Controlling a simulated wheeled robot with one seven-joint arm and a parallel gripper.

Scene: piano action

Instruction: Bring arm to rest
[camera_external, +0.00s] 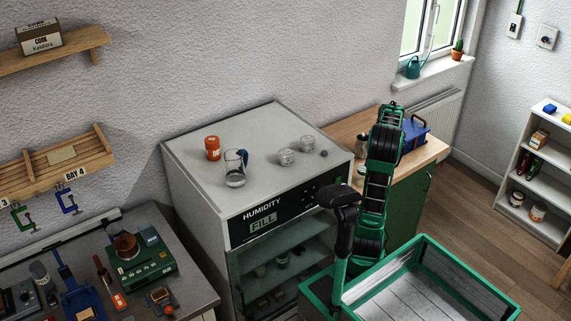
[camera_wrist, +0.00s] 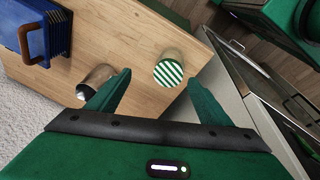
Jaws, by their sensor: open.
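My arm (camera_external: 375,190) rises in a bent green and black column in front of the wooden counter in the external view. My gripper (camera_wrist: 158,88) shows in the wrist view with its two green fingers spread apart and nothing between them. It faces down toward the wooden counter (camera_wrist: 135,45). A jar with a green and white striped lid (camera_wrist: 169,72) stands on the counter just beyond the fingertips, nearer the right finger. In the external view the fingers cannot be made out, as the arm covers that area.
The humidity cabinet (camera_external: 195,190) stands left of the arm, with an orange container (camera_external: 212,148), a glass jug (camera_external: 235,170) and small glass items on top. A blue toolbox (camera_wrist: 32,35) and a metal pot (camera_wrist: 97,80) stand on the counter. A green-rimmed crate (camera_external: 470,270) is at front right.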

